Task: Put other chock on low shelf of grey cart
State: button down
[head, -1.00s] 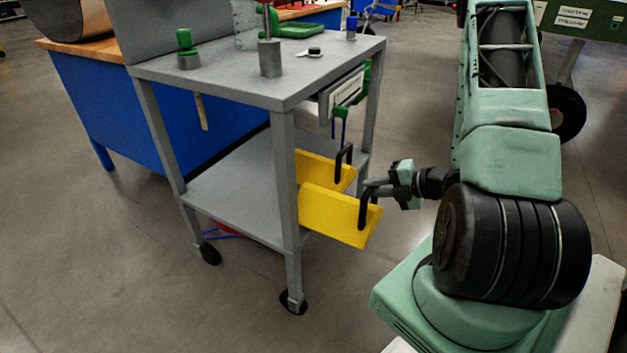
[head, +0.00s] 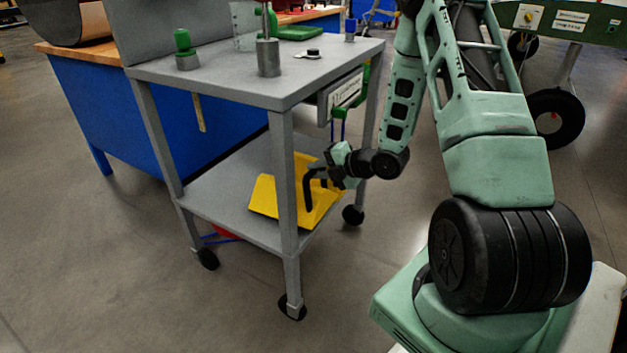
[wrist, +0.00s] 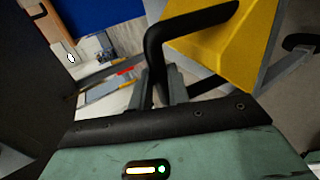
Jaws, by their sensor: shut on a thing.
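The grey cart (head: 280,95) stands in the middle of the head view, with its low shelf (head: 215,195) below the top. A yellow chock (head: 318,205) with a black handle is at the right part of the low shelf, partly behind the front leg. My gripper (head: 318,177) is shut on its handle (wrist: 155,55), from the cart's right side. The chock's yellow body (wrist: 225,45) shows in the wrist view. More yellow (head: 263,197) shows left of the leg. The leg and my gripper hide parts, so I cannot tell one chock from two, nor whether the held one touches the shelf.
The cart's front leg (head: 286,180) stands close to my gripper. A blue workbench (head: 90,105) is behind the cart. A small drawer or box with a green handle (head: 340,95) hangs under the cart's top. The left part of the low shelf is clear.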

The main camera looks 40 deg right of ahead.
aim_at(314, 189)
jog(key=shift+w+a+r, duration=0.1)
jog(key=shift+w+a, duration=0.15)
jog(key=shift+w, duration=0.35)
jog(key=shift+w+f, duration=0.15)
jog(key=shift+f, duration=0.05)
jog(key=shift+f+b, duration=0.8)
jog(key=shift+f, duration=0.85)
jog(key=c, duration=1.3)
grip_release()
jog(key=shift+c, duration=0.2)
jog(key=p+v, duration=0.2)
jog(key=v, duration=1)
jog(key=shift+p, duration=0.3)
